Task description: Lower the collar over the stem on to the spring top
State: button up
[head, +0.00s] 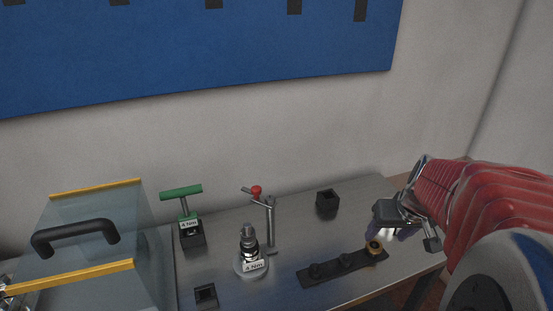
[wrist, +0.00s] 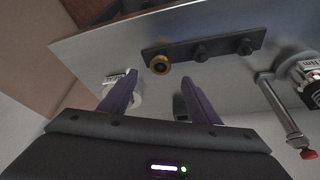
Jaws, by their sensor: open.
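The collar, a small brass-coloured ring with a dark centre (head: 374,247), sits at the right end of a black strip in the head view. It also shows in the wrist view (wrist: 160,64), beyond my fingertips. The stem (head: 248,231) stands upright on a round metal base (head: 250,267) with a tag. The spring around it is too small to make out clearly. In the wrist view this fixture (wrist: 309,78) is partly cut off at the right edge. My gripper (wrist: 158,84) is open and empty, apart from the collar; in the head view it is at the right (head: 412,232).
The black strip (head: 317,277) also carries two dark pegs. A post with a red-tipped lever (head: 270,225) stands close behind the stem. A black box (head: 327,201), a green T-handle (head: 181,192) and a clear-sided case (head: 95,240) stand around. A white labelled object (wrist: 134,98) lies near one finger.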

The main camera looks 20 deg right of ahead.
aim_at(375, 245)
jog(key=shift+x, duration=1.5)
jog(key=shift+x, duration=2.65)
jog(key=shift+r, duration=0.1)
jog(key=shift+c, duration=0.4)
jog(key=c, duration=1.1)
jog(key=shift+r, duration=0.1)
notch_tip(375, 245, up, 10)
jog(key=shift+f, duration=0.1)
jog(key=shift+a, duration=0.1)
